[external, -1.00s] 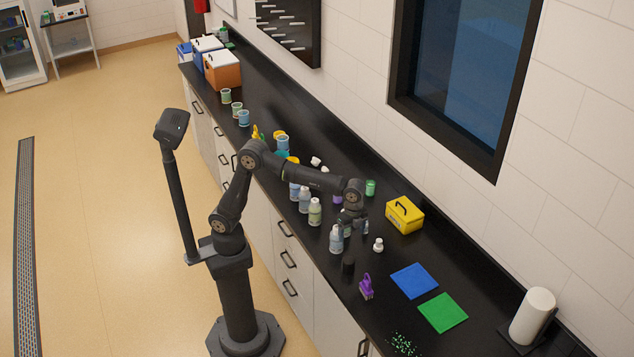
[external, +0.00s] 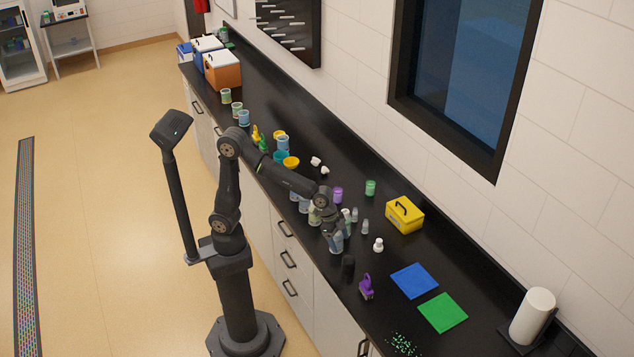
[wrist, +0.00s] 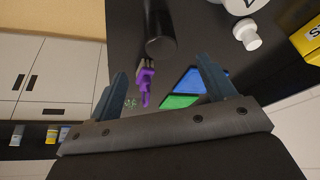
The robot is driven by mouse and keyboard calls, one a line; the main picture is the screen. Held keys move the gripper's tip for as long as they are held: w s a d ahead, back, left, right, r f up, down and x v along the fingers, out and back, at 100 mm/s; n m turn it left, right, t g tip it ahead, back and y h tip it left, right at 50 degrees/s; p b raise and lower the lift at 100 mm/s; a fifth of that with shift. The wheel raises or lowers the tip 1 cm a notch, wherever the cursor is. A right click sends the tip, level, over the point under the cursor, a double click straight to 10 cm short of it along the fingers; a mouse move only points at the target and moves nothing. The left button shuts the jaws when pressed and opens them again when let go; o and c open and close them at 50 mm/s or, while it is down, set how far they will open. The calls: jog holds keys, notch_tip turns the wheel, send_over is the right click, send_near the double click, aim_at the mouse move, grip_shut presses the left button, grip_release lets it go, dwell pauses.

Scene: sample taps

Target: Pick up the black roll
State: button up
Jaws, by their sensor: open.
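The black roll (external: 348,266) is a dark cylinder on the black counter near its front edge, hard to pick out against the surface. In the wrist view the roll (wrist: 160,36) shows at the top middle, beyond my fingertips. My gripper (external: 336,234) is open and empty, with its blue-grey fingers wide apart in the wrist view (wrist: 161,67). In the external view it is up and left of the roll, close to a pale blue bottle (external: 336,243). It does not touch the roll.
A white bottle (external: 378,245), a blue mat (external: 414,281), a green mat (external: 442,313) and a yellow box (external: 405,215) lie to the right. Several bottles crowd the counter on the left. The counter's front edge is close.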

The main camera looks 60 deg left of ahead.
aim_at(347, 258)
jog(key=x, duration=1.2)
jog(key=shift+f, duration=0.35)
jog(key=shift+c, duration=0.3)
jog(key=c, duration=1.1)
